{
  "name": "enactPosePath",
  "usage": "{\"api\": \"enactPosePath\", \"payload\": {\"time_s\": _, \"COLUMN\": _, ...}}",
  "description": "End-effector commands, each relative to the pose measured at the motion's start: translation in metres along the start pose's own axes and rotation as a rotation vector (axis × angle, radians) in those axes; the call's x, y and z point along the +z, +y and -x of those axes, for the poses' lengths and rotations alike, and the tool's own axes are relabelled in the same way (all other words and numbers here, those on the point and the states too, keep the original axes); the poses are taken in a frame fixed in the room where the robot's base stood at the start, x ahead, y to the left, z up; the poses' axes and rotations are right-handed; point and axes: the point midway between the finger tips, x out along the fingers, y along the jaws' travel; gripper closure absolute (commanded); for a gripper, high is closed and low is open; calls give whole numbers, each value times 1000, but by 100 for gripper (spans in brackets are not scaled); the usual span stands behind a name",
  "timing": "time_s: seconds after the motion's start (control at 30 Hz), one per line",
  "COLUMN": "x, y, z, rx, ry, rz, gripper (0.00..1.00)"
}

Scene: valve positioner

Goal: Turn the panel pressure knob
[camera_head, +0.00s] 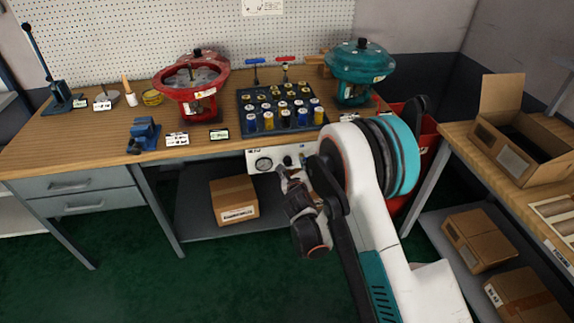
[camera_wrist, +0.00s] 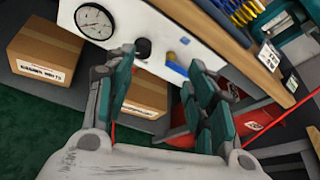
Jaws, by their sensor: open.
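The white panel (camera_head: 251,161) hangs under the front edge of the workbench. In the wrist view the panel (camera_wrist: 120,12) is tilted and carries a round gauge (camera_wrist: 95,22) and, to its right, a black pressure knob (camera_wrist: 143,46). In the head view the gauge (camera_head: 263,164) and the knob (camera_head: 287,160) are small. My gripper (camera_wrist: 160,62) is open in front of the panel. The knob shows between the fingertips, nearer the left finger, with no clear contact. In the head view my gripper (camera_head: 285,174) is just below the knob, and my arm hides the panel's right side.
A small blue part (camera_wrist: 177,68) sits right of the knob, near the right finger. The bench (camera_head: 100,140) overhangs the panel. A cardboard box (camera_head: 235,200) stands on the lower shelf, and a red bin (camera_head: 425,135) is at right. The green floor at front is clear.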

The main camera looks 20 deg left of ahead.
Motion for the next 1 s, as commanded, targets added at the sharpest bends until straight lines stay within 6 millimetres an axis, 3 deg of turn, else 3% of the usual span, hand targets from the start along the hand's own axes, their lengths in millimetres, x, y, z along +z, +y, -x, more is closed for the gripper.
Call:
{"api": "enactPosePath", "payload": {"time_s": 0.1, "x": -16, "y": 20, "z": -2, "rx": 25, "ry": 18, "rz": -42, "gripper": 50}}
{"api": "enactPosePath", "payload": {"time_s": 0.27, "x": -22, "y": 26, "z": -12, "rx": 32, "ry": 25, "rz": -56, "gripper": 50}}
{"api": "enactPosePath", "payload": {"time_s": 0.8, "x": -24, "y": 29, "z": -110, "rx": 30, "ry": 24, "rz": -54, "gripper": 50}}
{"api": "enactPosePath", "payload": {"time_s": 1.0, "x": -24, "y": 29, "z": -133, "rx": 30, "ry": 23, "rz": -54, "gripper": 50}}
